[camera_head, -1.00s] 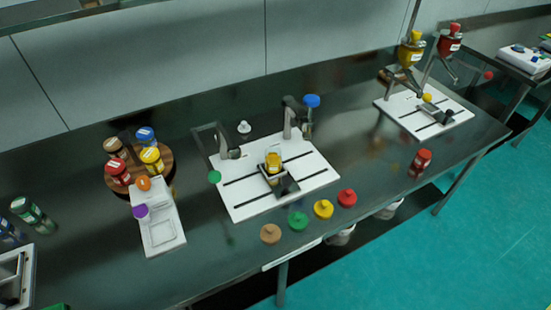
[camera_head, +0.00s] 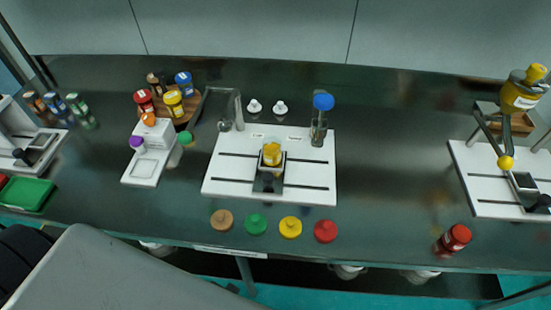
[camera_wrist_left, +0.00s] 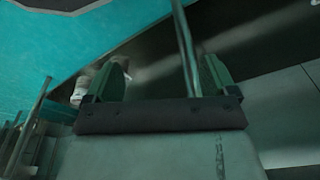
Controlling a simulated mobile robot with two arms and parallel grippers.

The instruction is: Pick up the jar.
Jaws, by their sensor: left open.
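Several jars show in the head view, and I cannot tell which one the task means. A red-capped jar (camera_head: 453,240) stands alone near the right front of the bench. A small yellow-topped jar (camera_head: 271,155) sits in the black holder of the middle white board. Jars with red (camera_head: 144,101), yellow (camera_head: 173,103), blue and brown lids stand on a round wooden stand. My left gripper (camera_wrist_left: 162,80) is open in the left wrist view, with nothing between its fingers; it is outside the head view. My right gripper is not in view.
Brown, green, yellow and red round knobs (camera_head: 290,227) line the bench's front. A white board (camera_head: 220,172) stands mid-bench with a blue-topped cylinder (camera_head: 321,118). A second apparatus (camera_head: 500,195) stands at right. A green tray (camera_head: 27,193) lies at left. My grey arm link covers the lower left.

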